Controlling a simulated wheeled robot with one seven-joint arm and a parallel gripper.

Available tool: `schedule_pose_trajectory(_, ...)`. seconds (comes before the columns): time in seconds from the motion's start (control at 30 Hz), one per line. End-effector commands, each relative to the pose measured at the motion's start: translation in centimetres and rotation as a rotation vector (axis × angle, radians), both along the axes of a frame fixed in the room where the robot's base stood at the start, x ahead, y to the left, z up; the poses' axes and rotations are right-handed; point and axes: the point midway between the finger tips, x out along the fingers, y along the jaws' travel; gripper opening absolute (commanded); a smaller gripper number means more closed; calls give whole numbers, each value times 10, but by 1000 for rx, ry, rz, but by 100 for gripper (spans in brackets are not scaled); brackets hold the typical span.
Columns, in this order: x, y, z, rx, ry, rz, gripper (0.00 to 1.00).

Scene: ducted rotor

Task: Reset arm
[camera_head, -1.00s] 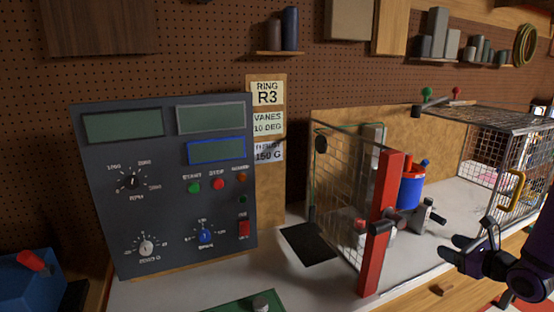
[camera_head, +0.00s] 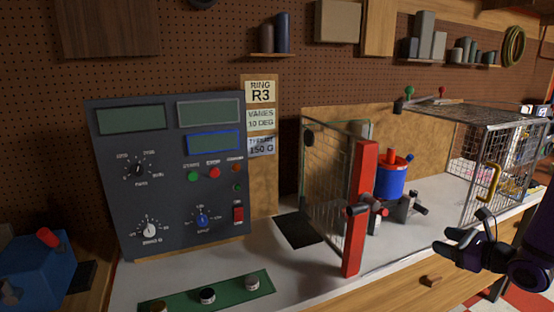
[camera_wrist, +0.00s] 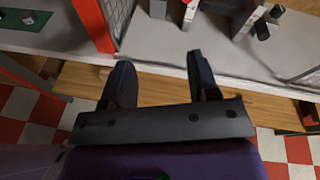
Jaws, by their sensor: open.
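My gripper (camera_head: 462,241) is at the right of the head view, in front of the bench near its front edge. In the wrist view my gripper (camera_wrist: 160,82) has its two dark fingers apart, with nothing between them. Beyond the fingertips lie the bench's wooden front edge and its pale top (camera_wrist: 225,60).
A grey control panel (camera_head: 170,180) stands at the left. A mesh guard with a red post (camera_head: 359,210) stands mid-bench. A wire cage with a yellow handle (camera_head: 488,182) is at the right. A green strip (camera_head: 230,288) holds several knobs.

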Motion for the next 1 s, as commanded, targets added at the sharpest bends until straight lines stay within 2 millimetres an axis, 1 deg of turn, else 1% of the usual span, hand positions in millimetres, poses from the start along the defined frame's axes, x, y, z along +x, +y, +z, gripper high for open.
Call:
schedule_pose_trajectory(0.03, 0, 7, 7, -14, -8, 30, 55)
schedule_pose_trajectory(0.27, -5, 43, 37, -95, -36, 202, 55)
schedule_pose_trajectory(0.37, -12, 66, 55, -151, -53, 309, 55)
schedule_pose_trajectory(0.47, -23, 93, 77, -233, -75, 447, 55)
schedule_pose_trajectory(0.5, -30, 104, 85, -272, -84, 508, 55)
schedule_pose_trajectory(0.6, -48, 130, 104, -375, -106, 654, 55)
schedule_pose_trajectory(0.7, -68, 151, 120, -486, -126, 791, 55)
schedule_pose_trajectory(0.8, -89, 168, 134, -605, -148, 921, 55)
schedule_pose_trajectory(1.0, -132, 188, 156, -867, -191, 1153, 55)
